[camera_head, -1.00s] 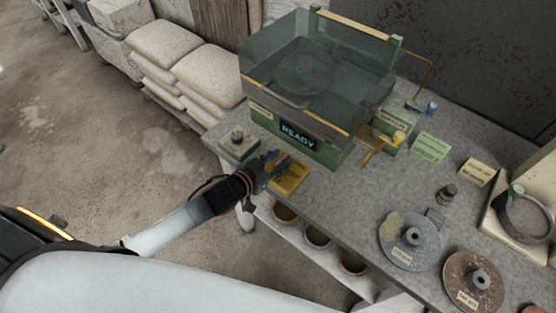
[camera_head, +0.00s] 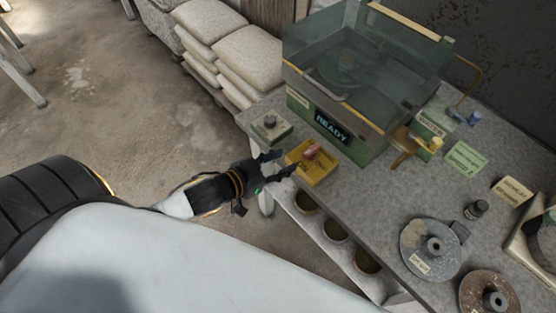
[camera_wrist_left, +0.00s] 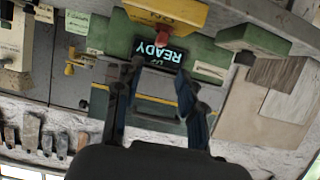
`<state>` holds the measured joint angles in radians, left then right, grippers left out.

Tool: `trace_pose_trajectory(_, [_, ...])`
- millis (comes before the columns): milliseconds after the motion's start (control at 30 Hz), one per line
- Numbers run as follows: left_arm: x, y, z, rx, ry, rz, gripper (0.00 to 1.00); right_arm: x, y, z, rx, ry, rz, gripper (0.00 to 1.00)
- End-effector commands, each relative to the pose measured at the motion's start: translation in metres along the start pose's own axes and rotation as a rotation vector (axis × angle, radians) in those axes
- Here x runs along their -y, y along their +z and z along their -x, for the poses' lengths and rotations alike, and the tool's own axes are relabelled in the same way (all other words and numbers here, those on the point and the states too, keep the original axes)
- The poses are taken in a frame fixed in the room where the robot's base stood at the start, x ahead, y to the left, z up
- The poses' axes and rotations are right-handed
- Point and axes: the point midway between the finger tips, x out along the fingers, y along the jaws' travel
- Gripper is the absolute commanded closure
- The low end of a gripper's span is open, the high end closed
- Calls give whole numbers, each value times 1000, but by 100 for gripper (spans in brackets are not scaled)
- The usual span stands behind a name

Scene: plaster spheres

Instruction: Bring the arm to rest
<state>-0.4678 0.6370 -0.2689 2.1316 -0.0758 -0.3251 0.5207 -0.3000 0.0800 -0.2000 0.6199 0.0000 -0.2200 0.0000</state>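My left gripper (camera_head: 277,171) is in front of the bench's front edge, just left of and apart from a yellow box (camera_head: 318,174) with a red part on top. Its two fingers are spread with nothing between them. In the left wrist view the gripper (camera_wrist_left: 158,75) also shows open and empty, with the green machine and its READY display (camera_wrist_left: 159,51) beyond the fingertips. My left arm reaches in from the left of the head view, over the floor. My right gripper is in neither view.
The grey bench (camera_head: 385,185) carries a green machine with a clear lid (camera_head: 350,60), a small green box with a knob (camera_head: 270,126), and round discs (camera_head: 428,250). Pots (camera_head: 335,231) stand on a shelf below. Stacked sacks (camera_head: 250,55) lie behind. Floor left of the bench is open.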

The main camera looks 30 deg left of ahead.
Motion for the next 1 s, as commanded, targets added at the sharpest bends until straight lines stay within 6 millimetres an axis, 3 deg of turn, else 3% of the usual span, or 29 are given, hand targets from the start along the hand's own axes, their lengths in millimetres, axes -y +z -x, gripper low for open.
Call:
trace_pose_trajectory(200, [0, -1, 10, -1, 0, -1, 60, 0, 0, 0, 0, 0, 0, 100])
trace_pose_trajectory(767, [3, 6, 7, 9, -7, 0, 60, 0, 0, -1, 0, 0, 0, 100])
trace_pose_trajectory(867, [15, 33, -1, 49, -38, 1, 60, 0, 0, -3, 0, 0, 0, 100])
trace_pose_trajectory(967, [34, 88, -13, 132, -92, 5, 60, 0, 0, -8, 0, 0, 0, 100])
trace_pose_trajectory(1000, [43, 116, -17, 175, -116, 7, 60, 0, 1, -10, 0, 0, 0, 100])
